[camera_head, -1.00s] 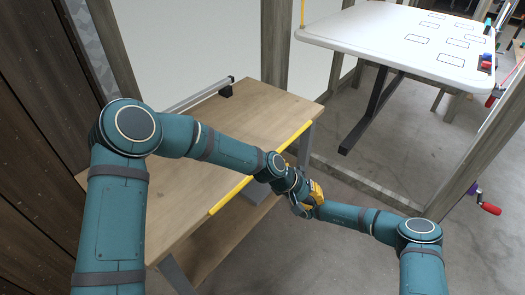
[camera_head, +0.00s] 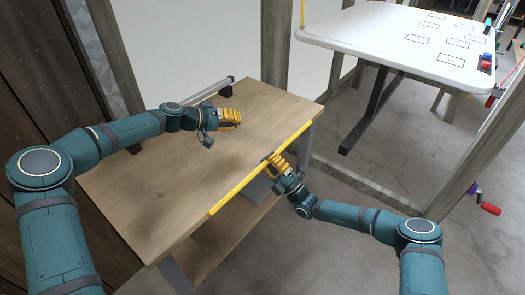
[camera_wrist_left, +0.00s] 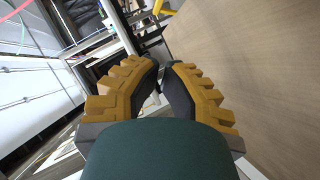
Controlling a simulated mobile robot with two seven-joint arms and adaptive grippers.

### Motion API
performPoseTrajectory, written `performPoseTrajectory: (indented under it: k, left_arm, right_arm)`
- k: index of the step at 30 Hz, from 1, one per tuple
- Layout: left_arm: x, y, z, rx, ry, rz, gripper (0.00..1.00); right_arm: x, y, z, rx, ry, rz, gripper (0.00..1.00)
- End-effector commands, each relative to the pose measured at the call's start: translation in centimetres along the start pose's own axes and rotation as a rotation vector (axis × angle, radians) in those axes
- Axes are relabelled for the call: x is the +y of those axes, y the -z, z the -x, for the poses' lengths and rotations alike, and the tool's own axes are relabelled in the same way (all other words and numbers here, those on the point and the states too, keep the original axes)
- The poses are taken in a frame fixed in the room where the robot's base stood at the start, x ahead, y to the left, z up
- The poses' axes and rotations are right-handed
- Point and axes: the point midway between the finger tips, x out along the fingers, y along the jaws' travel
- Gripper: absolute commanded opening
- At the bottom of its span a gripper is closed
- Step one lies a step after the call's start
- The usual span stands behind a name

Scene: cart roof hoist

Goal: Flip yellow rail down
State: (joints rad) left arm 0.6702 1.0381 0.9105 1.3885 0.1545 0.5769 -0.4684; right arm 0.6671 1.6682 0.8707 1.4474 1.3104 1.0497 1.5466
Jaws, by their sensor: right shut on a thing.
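The yellow rail (camera_head: 236,193) is a thin bar running along the right-hand long edge of the wooden cart top (camera_head: 190,165), raised at about the level of the top. My right gripper (camera_head: 272,158) is shut on the rail near its middle, coming from the floor side; its fingers hide a short piece of the bar. My left gripper (camera_head: 238,118) is over the cart top near its far side, away from the yellow rail. In the left wrist view its fingers (camera_wrist_left: 166,68) are slightly apart with nothing seen between them.
A grey rail (camera_head: 195,95) runs along the cart's far edge, close to my left gripper. A white table (camera_head: 390,40) stands at the back right. Wooden posts (camera_head: 275,45) rise around the cart. The cart top's middle is clear.

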Motion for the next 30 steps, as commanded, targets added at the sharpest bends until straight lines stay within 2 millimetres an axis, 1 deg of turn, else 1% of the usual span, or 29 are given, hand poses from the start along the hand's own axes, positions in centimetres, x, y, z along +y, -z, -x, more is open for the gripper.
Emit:
performPoseTrajectory:
  k: [1, 3, 6, 9, 12, 14, 17, 27, 29, 30]
  left_arm:
    - [-0.3, -1.0, 1.0, -0.043, -0.009, -0.008, 0.0]
    - [-0.4, -2.4, 2.1, -0.101, -0.027, -0.017, 0.0]
    - [-0.5, -3.9, 3.3, -0.16, -0.05, -0.025, 0.0]
    - [-0.4, -4.7, 3.9, -0.194, -0.064, -0.031, 0.0]
    - [-0.4, -5.1, 3.6, -0.206, -0.07, -0.033, 0.0]
    - [-0.3, -5.3, 3.1, -0.208, -0.071, -0.033, 0.0]
    - [-0.2, -5.6, 1.6, -0.209, -0.072, -0.033, 0.0]
    - [0.2, -7.0, -5.0, -0.208, -0.07, -0.032, 0.0]
    - [0.3, -7.2, -6.0, -0.208, -0.07, -0.032, 0.0]
    - [0.2, -7.8, -6.2, -0.208, -0.07, -0.03, 0.0]
  right_arm:
    - [0.3, -0.3, -0.1, -0.004, -0.007, 0.003, 0.0]
    - [0.3, -0.3, -0.1, -0.004, -0.007, 0.004, 0.0]
    - [0.3, -0.3, -0.1, -0.004, -0.007, 0.004, 0.0]
    - [0.3, -0.3, -0.1, -0.004, -0.007, 0.004, 0.0]
    - [0.3, -0.3, -0.1, -0.004, -0.007, 0.003, 0.0]
    - [0.3, -0.3, -0.1, -0.004, -0.007, 0.003, 0.0]
    - [0.3, -0.3, -0.1, -0.003, -0.007, 0.003, 0.0]
    - [0.3, -0.3, -0.1, -0.003, -0.007, 0.003, 0.0]
    - [0.3, -0.3, -0.1, -0.004, -0.007, 0.003, 0.0]
    - [0.3, -0.3, -0.1, -0.004, -0.007, 0.003, 0.0]
